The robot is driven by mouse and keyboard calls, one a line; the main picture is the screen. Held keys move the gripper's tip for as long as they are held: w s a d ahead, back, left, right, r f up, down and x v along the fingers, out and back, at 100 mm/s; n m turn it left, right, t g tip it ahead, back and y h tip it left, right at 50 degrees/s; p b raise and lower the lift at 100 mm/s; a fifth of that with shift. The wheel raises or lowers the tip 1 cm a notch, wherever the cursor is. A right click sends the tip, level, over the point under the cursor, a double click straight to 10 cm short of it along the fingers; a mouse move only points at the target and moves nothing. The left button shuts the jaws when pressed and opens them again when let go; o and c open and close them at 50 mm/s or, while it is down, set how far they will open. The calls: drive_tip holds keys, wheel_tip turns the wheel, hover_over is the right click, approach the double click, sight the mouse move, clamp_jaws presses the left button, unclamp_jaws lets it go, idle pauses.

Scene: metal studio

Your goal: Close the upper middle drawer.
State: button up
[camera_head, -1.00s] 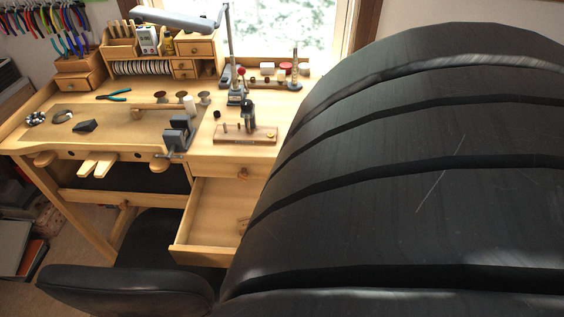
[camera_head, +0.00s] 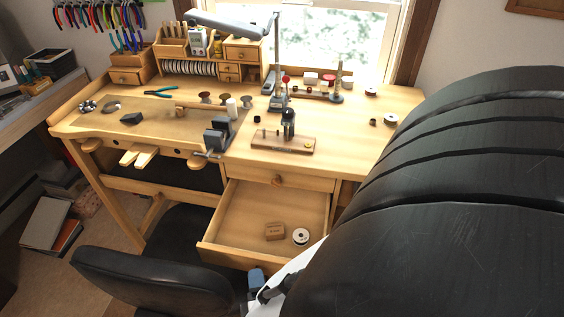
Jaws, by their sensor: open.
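A wooden drawer (camera_head: 214,243) in the workbench is pulled well out, below a closed shallow front with a round knob (camera_head: 277,180). A small brown box (camera_head: 275,231) and a white spool (camera_head: 300,236) lie in it. My gripper (camera_head: 258,282) shows only in part at the bottom, with a blue-grey tip beside a white arm link. It is open, low in front of the drawer's front edge. I cannot tell whether it touches the drawer. The drawer's lower right front and most of my gripper are hidden.
A large black ribbed surface (camera_head: 480,200) fills the right foreground. A black chair part (camera_head: 150,280) stands at lower left, close to the drawer front. The workbench top (camera_head: 350,140) holds a vise (camera_head: 217,138) and a small stand (camera_head: 284,143). Floor shows at far left.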

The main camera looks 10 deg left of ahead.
drive_tip(key=shift+w+a, duration=0.15)
drive_tip(key=shift+w, duration=0.2)
clamp_jaws()
idle(0.4)
